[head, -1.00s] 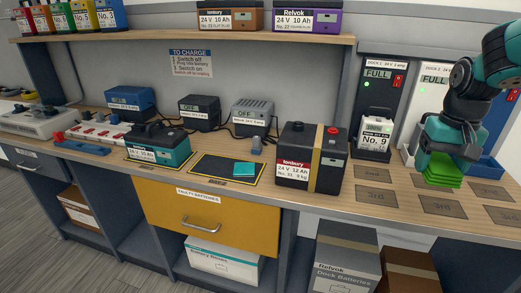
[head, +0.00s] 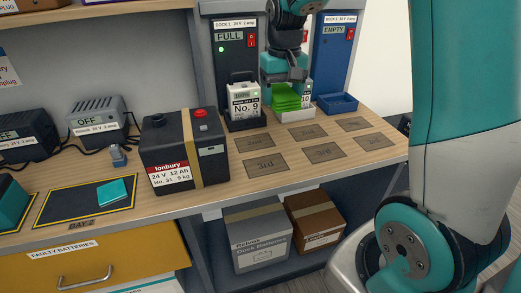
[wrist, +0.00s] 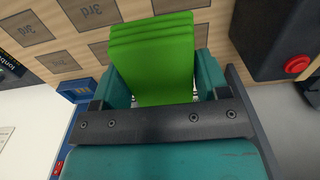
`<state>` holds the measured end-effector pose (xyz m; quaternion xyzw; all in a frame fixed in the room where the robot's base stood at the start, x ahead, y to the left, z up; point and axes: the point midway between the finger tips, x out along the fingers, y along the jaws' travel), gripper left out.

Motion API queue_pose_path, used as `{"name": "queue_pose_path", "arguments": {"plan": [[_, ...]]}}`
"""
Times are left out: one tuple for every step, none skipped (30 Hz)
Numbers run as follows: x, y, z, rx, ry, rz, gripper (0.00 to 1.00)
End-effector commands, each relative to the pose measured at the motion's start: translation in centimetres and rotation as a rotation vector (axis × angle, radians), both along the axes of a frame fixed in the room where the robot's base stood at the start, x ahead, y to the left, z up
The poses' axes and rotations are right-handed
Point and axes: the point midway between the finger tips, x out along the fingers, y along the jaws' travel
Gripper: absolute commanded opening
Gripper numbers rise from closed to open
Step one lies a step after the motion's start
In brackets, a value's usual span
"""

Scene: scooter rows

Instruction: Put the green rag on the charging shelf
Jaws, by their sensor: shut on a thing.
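The green rag (head: 287,98) is a folded, layered bright green cloth. My gripper (head: 286,84) is shut on it, and the rag hangs in front of the middle dock at the back of the bench. In the wrist view the rag (wrist: 155,50) lies between the two teal fingers and sticks out beyond them. A wooden upper shelf (head: 50,15) runs along the wall at the top left, mostly cut off. The wooden bench (head: 225,188) lies below it. I cannot tell from a label which one is the charging shelf.
A black battery (head: 185,150) with a red cap stands on the bench left of the marked plates (head: 325,153). A No. 9 battery (head: 243,102) sits in the left dock; the blue right dock (head: 335,60) reads EMPTY. A teal cloth (head: 112,190) lies on a black mat.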

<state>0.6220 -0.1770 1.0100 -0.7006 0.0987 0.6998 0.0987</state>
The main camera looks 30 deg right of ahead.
Motion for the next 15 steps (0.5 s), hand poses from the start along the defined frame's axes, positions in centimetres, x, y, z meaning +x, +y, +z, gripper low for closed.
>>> {"name": "queue_pose_path", "arguments": {"plan": [[-0.1, 0.0, -1.5, 0.001, 0.007, 0.000, 0.46], [-0.1, 0.0, -2.4, 0.001, 0.008, 0.000, 0.46], [-0.1, 0.0, -3.6, 0.002, 0.009, 0.000, 0.46], [-0.2, 0.0, -4.4, 0.002, 0.009, 0.000, 0.46], [-0.2, 0.0, -5.3, 0.002, 0.010, 0.000, 0.46], [-0.1, 0.0, -6.4, 0.001, 0.008, 0.000, 0.46], [-0.1, 0.0, -7.3, 0.001, 0.008, 0.000, 0.46], [-0.1, 0.0, -8.1, 0.001, 0.008, 0.000, 0.46], [-0.1, 0.0, -9.2, 0.001, 0.008, 0.000, 0.46], [-0.1, 0.0, -10.0, 0.001, 0.008, 0.000, 0.46], [-0.1, 0.0, -10.7, 0.001, 0.007, 0.000, 0.46], [-0.1, 0.0, -11.5, 0.001, 0.006, 0.000, 0.46], [-0.1, 0.0, -12.1, 0.001, 0.006, 0.000, 0.46], [-0.1, 0.0, -12.5, 0.001, 0.005, 0.000, 0.46], [-0.1, 0.0, -13.0, 0.001, 0.005, 0.000, 0.46]]}}
